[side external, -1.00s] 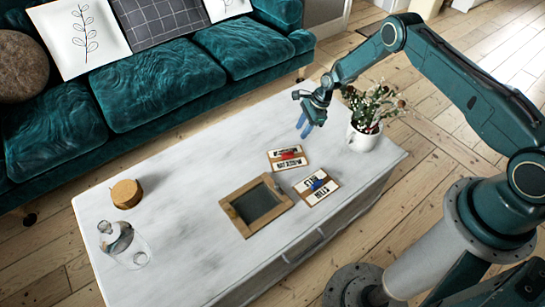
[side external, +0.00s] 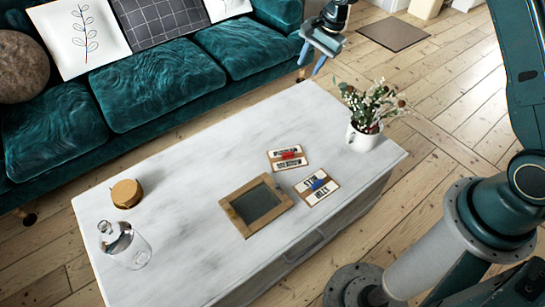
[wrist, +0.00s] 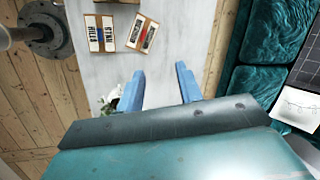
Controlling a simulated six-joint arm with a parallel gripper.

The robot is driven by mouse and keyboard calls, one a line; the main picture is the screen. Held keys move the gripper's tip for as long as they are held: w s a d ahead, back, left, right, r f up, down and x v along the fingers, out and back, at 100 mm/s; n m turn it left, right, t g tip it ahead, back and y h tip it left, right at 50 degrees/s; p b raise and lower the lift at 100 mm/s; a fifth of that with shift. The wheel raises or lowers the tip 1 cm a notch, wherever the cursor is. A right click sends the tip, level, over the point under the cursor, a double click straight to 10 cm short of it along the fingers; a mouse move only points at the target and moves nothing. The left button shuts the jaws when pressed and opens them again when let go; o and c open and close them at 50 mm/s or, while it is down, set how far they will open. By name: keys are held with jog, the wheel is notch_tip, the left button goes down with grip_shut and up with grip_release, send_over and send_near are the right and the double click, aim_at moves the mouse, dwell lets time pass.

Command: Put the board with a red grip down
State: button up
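The board with a red grip (side external: 287,158) lies flat on the pale coffee table (side external: 200,200); it also shows in the wrist view (wrist: 142,33). A similar board with a blue grip (side external: 316,187) lies beside it, also in the wrist view (wrist: 101,33). My gripper (side external: 313,59) is high up near the sofa's right end, well away from both boards. In the wrist view its two blue fingers (wrist: 160,86) stand wide apart with nothing between them.
A wood-framed dark panel (side external: 232,212) lies next to the boards. A white pot with a flowering plant (side external: 363,137) stands at the table's right end. A round wooden stack (side external: 126,194) and a glass bottle (side external: 130,249) are at the left. A teal sofa (side external: 150,85) is behind.

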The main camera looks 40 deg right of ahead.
jog(key=s+a+r+n+t+h, duration=0.1)
jog(key=s+r+n, duration=0.3)
jog(key=s+r, duration=0.5)
jog(key=s+a+r+n, duration=0.2)
jog(key=s+r+n, duration=0.1)
jog(key=s+r, duration=0.55)
jog(key=s+r+n+t, duration=0.1)
jog(key=s+r+n, duration=0.1)
jog(key=s, duration=0.8)
jog(key=s+r+n+h, duration=0.1)
jog(key=s+n, duration=0.4)
jog(key=s, duration=0.5)
jog(key=shift+a+r+n+t, duration=0.15)
jog(key=shift+r+n+t, duration=0.15)
jog(key=shift+r+t, duration=0.1)
